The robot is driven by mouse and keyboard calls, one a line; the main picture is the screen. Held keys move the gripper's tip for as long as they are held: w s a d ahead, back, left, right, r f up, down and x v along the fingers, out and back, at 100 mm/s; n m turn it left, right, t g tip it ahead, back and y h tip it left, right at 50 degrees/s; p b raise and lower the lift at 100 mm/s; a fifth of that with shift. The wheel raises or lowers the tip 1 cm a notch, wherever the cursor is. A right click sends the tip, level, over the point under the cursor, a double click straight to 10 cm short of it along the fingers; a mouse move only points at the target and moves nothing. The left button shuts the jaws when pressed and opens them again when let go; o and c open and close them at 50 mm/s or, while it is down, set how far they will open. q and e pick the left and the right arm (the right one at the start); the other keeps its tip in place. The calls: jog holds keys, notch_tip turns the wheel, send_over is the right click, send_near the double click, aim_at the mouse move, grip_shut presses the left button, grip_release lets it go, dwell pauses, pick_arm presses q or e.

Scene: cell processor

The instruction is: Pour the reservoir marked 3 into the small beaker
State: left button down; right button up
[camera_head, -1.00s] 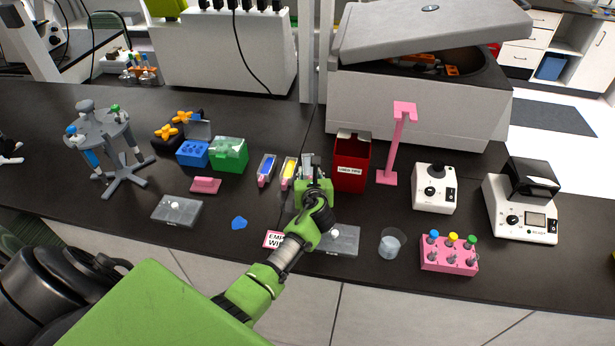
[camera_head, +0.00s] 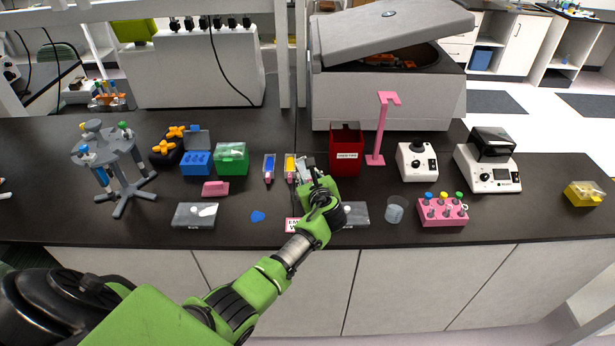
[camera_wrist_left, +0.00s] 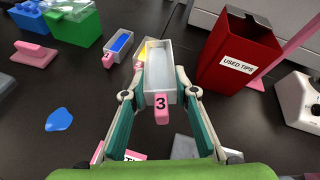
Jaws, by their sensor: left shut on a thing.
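The reservoir marked 3 (camera_wrist_left: 159,72) is a whitish open trough with a pink tab bearing a black 3. My left gripper (camera_wrist_left: 154,92) is shut on it, one finger along each side; the reservoir looks roughly level. In the head view my left gripper (camera_head: 312,172) hides most of it. The small beaker (camera_head: 396,208) is clear and stands at the front of the bench, right of my left gripper and left of a pink tube rack. My right gripper does not show.
Blue-filled (camera_head: 269,168) and yellow-filled (camera_head: 290,168) reservoirs stand left of the gripper. A red used-tips bin (camera_head: 346,150) is close on its right, with a pink stand (camera_head: 379,130) beyond. A grey plate (camera_head: 355,214) lies between gripper and beaker. The pink rack (camera_head: 442,212) holds several tubes.

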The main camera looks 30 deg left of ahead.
pick_arm(q)
jog(key=f+n+t+b, duration=0.1)
jog(key=b, duration=0.2)
jog(key=shift+f+n+h, duration=0.2)
jog(key=shift+n+h, duration=0.1)
jog(key=shift+r+p, duration=0.4)
jog(key=shift+r, duration=0.15)
jog(key=shift+s, duration=0.15)
jog(key=shift+f, duration=0.15)
jog(key=shift+a+n+t+b, duration=0.1)
jog(key=shift+n+t+b, duration=0.3)
jog(key=shift+n+b, duration=0.25)
jog(key=shift+h, duration=0.3)
